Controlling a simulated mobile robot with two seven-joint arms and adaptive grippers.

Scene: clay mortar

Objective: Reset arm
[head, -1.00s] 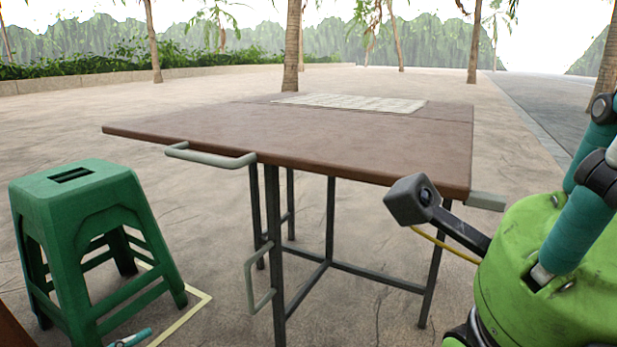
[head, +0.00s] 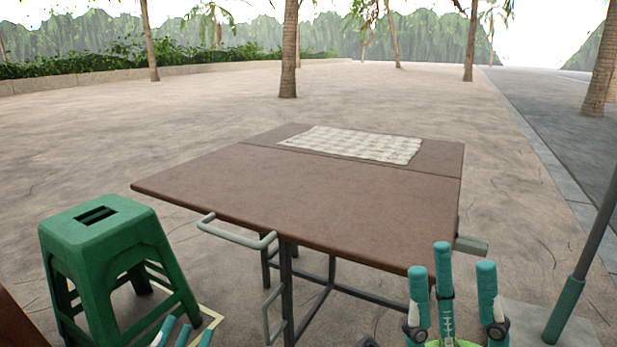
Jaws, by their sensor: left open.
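My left gripper (head: 181,332) shows at the bottom edge, left of the table, in front of the green stool. Only the ends of its teal fingers are in view; it is open. My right gripper (head: 452,285) is at the bottom right, in front of the table's near right corner. The lower parts of both grippers are cut off by the frame.
A green stool (head: 110,246) is at the left. A dark pole (head: 588,247) rises at the right. Paved ground (head: 190,125) behind is open.

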